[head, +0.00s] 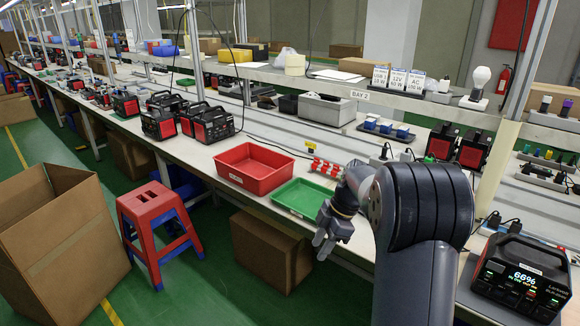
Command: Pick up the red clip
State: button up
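I cannot make out a red clip for certain in the head view. A small red-and-white striped item (327,167) lies on the bench behind the green tray, next to my arm; it is too small to identify. My gripper (322,248) hangs pointing down in front of the bench edge, just right of and below the green tray (283,203). Its fingers are small and seen at an angle, so I cannot tell whether they are open. I see nothing held between them. My arm hides part of the bench behind it.
A red tray (240,178) stands left of the green one. Black-and-red power units line the bench; one with a lit display (522,277) is at the right. A red-and-blue stool (157,225) and cardboard boxes (62,250) stand on the green floor. A shelf runs above the bench.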

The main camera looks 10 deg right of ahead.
aim_at(336, 169)
jog(key=i+j+u, duration=0.15)
jog(key=i+u, duration=0.3)
jog(key=i+j+u, duration=0.1)
jog(key=u, duration=0.35)
jog(key=i+z, duration=0.35)
jog(key=i+j+z, duration=0.15)
jog(key=i+z, duration=0.2)
jog(key=i, duration=0.15)
jog(key=i+z, duration=0.3)
jog(key=z, duration=0.15)
jog(key=i+z, duration=0.3)
jog(key=z, duration=0.2)
jog(key=i+j+z, duration=0.2)
jog(key=z, duration=0.25)
jog(key=i+j+z, duration=0.25)
jog(key=z, duration=0.25)
